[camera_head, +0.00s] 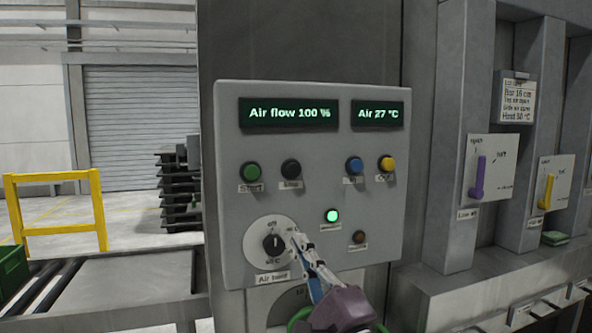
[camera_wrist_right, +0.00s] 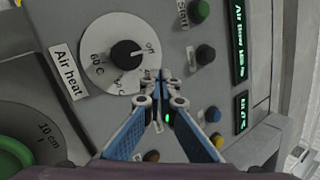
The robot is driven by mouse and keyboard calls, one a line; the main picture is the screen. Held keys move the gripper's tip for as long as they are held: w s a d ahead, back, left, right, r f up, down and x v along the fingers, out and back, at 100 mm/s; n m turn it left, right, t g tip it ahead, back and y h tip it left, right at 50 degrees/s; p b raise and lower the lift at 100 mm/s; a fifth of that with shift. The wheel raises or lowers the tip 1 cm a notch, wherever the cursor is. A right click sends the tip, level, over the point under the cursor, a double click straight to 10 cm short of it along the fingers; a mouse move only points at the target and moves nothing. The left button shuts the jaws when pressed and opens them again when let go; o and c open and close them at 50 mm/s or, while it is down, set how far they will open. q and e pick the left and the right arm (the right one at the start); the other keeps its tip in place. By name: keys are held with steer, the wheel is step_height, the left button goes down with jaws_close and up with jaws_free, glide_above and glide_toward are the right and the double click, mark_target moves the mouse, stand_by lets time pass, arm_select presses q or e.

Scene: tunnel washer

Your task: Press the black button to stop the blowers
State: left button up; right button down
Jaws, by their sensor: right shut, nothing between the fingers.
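The grey control panel (camera_head: 320,262) has a black button (camera_head: 291,169) with a label under it, to the right of the green Start button (camera_head: 250,172). The black button also shows in the right wrist view (camera_wrist_right: 205,54), right of the fingertips. My right gripper (camera_head: 296,237) is shut and empty, its fingertips over the edge of the Air heat dial (camera_head: 274,245), below the black button and apart from it. It also shows in the right wrist view (camera_wrist_right: 160,76). The display (camera_head: 289,113) reads Air flow 100 %. My left gripper is not in view.
A blue button (camera_head: 354,165) and a yellow button (camera_head: 386,163) are at the panel's right. A lit green lamp (camera_head: 332,216) and a dim amber lamp (camera_head: 358,237) sit below. Purple (camera_head: 478,178) and yellow levers (camera_head: 547,192) stand further right. A yellow rail (camera_head: 54,178) is at left.

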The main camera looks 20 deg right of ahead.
mark_target(293, 170)
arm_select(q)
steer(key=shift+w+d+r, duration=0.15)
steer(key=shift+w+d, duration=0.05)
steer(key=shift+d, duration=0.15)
arm_select(e)
steer(key=s+r+m+t+y, duration=0.2)
steer(key=s+r, duration=0.6)
steer(key=r, duration=0.4)
steer(key=shift+d+r+t+y, duration=0.15)
steer(key=shift+r+t+y, duration=0.15)
steer(key=shift+r+t, duration=0.15)
steer(key=shift+w+f, duration=0.1)
steer(key=shift+w, duration=0.05)
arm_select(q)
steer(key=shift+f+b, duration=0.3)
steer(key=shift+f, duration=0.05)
arm_select(e)
steer(key=shift+w+a, duration=0.2)
steer(key=shift+w, duration=4.15)
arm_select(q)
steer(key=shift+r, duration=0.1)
arm_select(e)
steer(key=shift+w, duration=0.4)
